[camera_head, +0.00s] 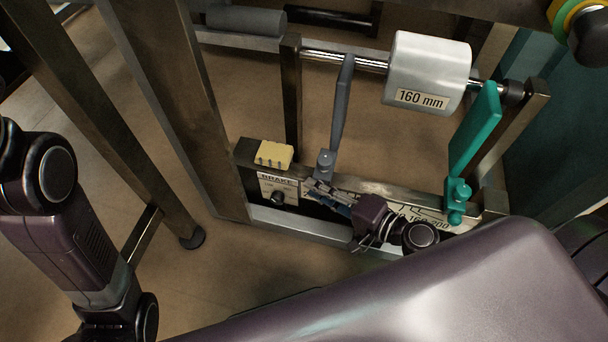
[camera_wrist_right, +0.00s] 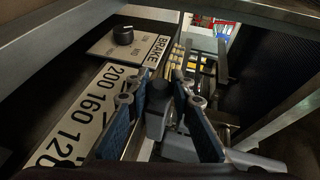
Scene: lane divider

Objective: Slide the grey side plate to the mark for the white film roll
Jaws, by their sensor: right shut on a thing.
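The grey side plate (camera_head: 342,105) stands upright on the rail, left of the white film roll (camera_head: 428,72) and apart from it. The roll sits on a steel shaft and is labelled 160 mm. My right gripper (camera_head: 327,187) is at the grey plate's foot and shut on its knob (camera_head: 325,163). The wrist view shows the dark knob (camera_wrist_right: 159,97) between the two blue-padded fingers. The printed scale (camera_wrist_right: 92,103) reads 200, 160, 120 there; the exact mark at the plate is unclear. In the head view, the gripper hides part of the scale. My left gripper is out of view.
A teal side plate (camera_head: 475,130) with its own knob (camera_head: 457,195) stands at the roll's right. A BRAKE panel (camera_head: 279,189) and a yellow block (camera_head: 274,154) are left of the grey plate's foot. Frame posts (camera_head: 292,100) border the rail.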

